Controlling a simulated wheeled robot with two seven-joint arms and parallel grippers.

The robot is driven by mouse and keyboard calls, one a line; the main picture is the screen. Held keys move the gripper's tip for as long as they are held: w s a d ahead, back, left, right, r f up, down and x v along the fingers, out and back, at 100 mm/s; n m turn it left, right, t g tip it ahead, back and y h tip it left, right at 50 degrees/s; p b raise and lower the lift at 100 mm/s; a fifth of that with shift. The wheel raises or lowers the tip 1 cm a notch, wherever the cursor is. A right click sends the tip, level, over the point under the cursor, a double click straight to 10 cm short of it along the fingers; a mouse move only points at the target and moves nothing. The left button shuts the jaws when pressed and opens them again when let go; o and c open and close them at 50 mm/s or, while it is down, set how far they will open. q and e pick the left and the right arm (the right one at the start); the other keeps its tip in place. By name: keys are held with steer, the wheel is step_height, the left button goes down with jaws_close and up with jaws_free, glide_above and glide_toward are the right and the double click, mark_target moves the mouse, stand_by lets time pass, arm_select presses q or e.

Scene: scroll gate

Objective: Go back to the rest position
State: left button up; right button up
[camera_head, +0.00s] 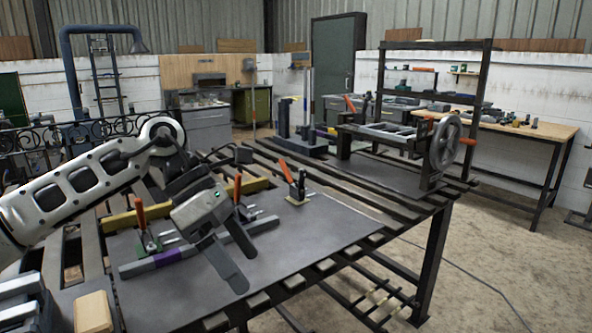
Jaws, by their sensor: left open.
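My left arm comes in from the left, and my left gripper (243,268) hangs above the dark plate on the slatted metal table (395,232). Its two dark fingers stand apart and point down toward the front, with nothing seen between them. Behind and partly under it lies a grey bar with a purple band (168,258). Toggle clamps with orange handles stand around it, one at the left (140,215) and one further back (290,178).
A bending machine with a handwheel (445,145) stands at the table's far right end. A wooden block (93,312) sits at the near left. The plate right of my gripper is clear. A wooden workbench (520,125) and a shelf rack stand behind.

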arm_select(q)
steer(key=s+d+f+n+g+h, duration=0.1)
steer(key=s+d+n+h, duration=0.2)
steer(key=d+h, duration=0.3)
steer(key=s+d+f+n+g+h, duration=0.1)
steer(key=s+d+n+h, duration=0.25)
steer(key=d+h, duration=0.3)
steer(key=w+a+f+n+t+y, duration=0.1)
steer(key=a+f+n+t+y, duration=0.3)
steer(key=n+t, duration=0.55)
steer(key=w+a+f+n+t+y, duration=0.1)
steer(key=a+f+n+t+y, duration=0.35)
steer(key=n, duration=0.95)
steer(key=w+a+f+n+t+y, duration=0.1)
steer(key=a+f+n+t+y, duration=0.15)
steer(key=f+n+t, duration=0.7)
steer(key=s+a+f+n+g+y, duration=0.2)
steer(key=s+a+f+n+g, duration=0.2)
steer(key=s+f+n, duration=0.1)
steer(key=s+a+f+n+g+y, duration=0.3)
steer(key=s+a+f+n+g, duration=0.1)
steer(key=s+f, duration=0.4)
steer(key=shift+s+f+n, duration=0.3)
steer(key=shift+f+n, duration=0.15)
steer(key=shift+n, duration=0.3)
steer(key=shift+g, duration=0.25)
